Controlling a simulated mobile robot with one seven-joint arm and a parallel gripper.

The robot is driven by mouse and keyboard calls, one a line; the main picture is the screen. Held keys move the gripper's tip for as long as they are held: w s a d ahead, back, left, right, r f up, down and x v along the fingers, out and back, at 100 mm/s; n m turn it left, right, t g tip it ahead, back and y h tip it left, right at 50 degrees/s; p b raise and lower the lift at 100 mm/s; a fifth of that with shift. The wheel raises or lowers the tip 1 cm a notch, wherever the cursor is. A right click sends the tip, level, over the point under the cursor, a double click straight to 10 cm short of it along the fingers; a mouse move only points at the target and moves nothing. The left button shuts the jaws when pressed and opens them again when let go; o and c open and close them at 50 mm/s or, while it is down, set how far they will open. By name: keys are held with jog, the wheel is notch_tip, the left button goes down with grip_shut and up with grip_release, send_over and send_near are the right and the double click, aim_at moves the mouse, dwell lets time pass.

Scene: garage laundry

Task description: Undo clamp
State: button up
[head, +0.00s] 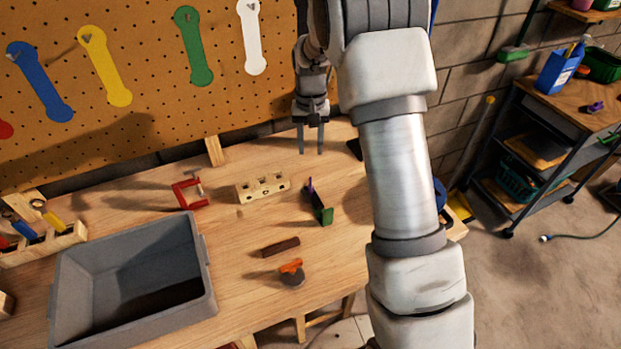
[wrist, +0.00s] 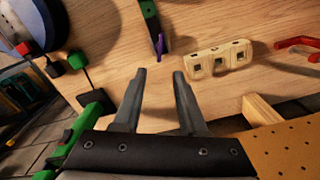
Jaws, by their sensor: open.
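A red C-shaped clamp (head: 187,194) with a grey screw lies on the workbench, left of the wooden block; part of it shows at the right edge of the wrist view (wrist: 297,44). A green and black tool (head: 322,208) with a purple part lies right of the block and shows at the top of the wrist view (wrist: 149,14); I cannot tell whether it is also a clamp. My gripper (head: 311,153) is open and empty above the back of the bench, apart from both. Its two fingers (wrist: 158,74) point toward the green tool in the wrist view.
A wooden block with holes (head: 262,187) sits between the red clamp and green tool. A grey bin (head: 205,258), a brown bar (head: 280,247) and an orange-topped item (head: 291,268) are nearer the front. A pegboard (head: 150,60) rises behind the bench.

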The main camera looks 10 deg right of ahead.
aim_at(310, 184)
notch_tip(310, 184, down, 13)
jog(key=shift+f+p, duration=0.2)
jog(key=shift+p, duration=0.6)
grip_shut()
